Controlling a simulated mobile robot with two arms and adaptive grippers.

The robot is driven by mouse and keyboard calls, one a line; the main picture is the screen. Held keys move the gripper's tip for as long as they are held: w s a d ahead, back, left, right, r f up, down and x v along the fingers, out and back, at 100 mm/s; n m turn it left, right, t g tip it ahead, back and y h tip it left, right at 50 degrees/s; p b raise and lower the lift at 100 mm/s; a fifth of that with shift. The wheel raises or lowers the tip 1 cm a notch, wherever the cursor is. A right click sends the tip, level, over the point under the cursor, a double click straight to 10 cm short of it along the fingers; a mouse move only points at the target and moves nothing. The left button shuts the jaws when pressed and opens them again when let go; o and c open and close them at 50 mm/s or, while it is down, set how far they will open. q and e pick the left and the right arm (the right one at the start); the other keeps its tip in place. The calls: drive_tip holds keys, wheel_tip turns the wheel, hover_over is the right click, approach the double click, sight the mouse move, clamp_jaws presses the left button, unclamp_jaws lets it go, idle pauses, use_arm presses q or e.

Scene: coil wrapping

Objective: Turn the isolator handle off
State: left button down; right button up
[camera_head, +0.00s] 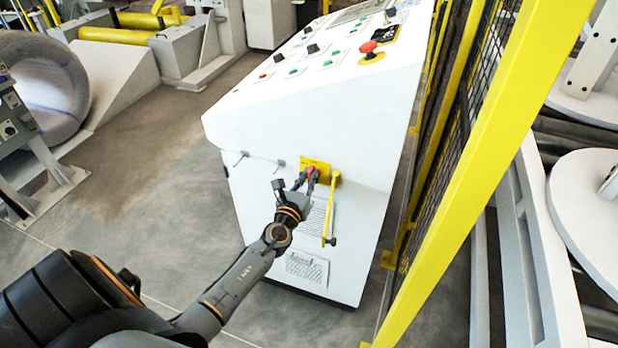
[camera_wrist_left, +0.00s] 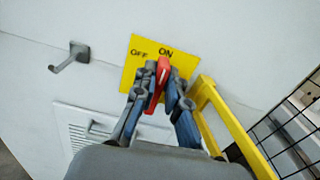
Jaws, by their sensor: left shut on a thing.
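The red isolator handle (camera_wrist_left: 158,84) sits on a yellow plate (camera_wrist_left: 131,72) marked OFF at the left and ON at the top. The handle's upper end lies just under the word ON. In the head view the handle (camera_head: 312,173) and plate (camera_head: 318,162) are on the front of a white control cabinet (camera_head: 300,118). My left gripper (camera_wrist_left: 159,88) is shut on the handle, with one finger on each side; it also shows in the head view (camera_head: 307,180). The fingers hide part of the handle and the plate's lower part. My right gripper is not in view.
A yellow bar (camera_head: 329,212) hangs just right of the plate. Two grey hooks (camera_head: 280,164) stick out left of it. A yellow-framed mesh fence (camera_head: 445,170) stands close on the right. The floor left of the cabinet (camera_head: 170,165) is open.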

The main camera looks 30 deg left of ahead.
use_arm(q)
drive_tip(key=shift+s+a+f+n+b, duration=0.2)
drive_tip(key=shift+n+b, duration=0.7)
drive_tip(key=shift+n, duration=2)
drive_tip(key=shift+w+a+f+n+b, duration=0.1)
drive_tip(key=shift+a+f+n+b, duration=0.55)
drive_tip(key=shift+n, duration=2.25)
drive_tip(key=shift+s+f+n+b, duration=0.1)
drive_tip(key=shift+n+b, duration=1.05)
drive_tip(key=shift+n, duration=1.75)
drive_tip(key=c, duration=1.4)
unclamp_jaws()
drive_tip(key=shift+c, duration=0.2)
drive_tip(key=shift+o, duration=0.3)
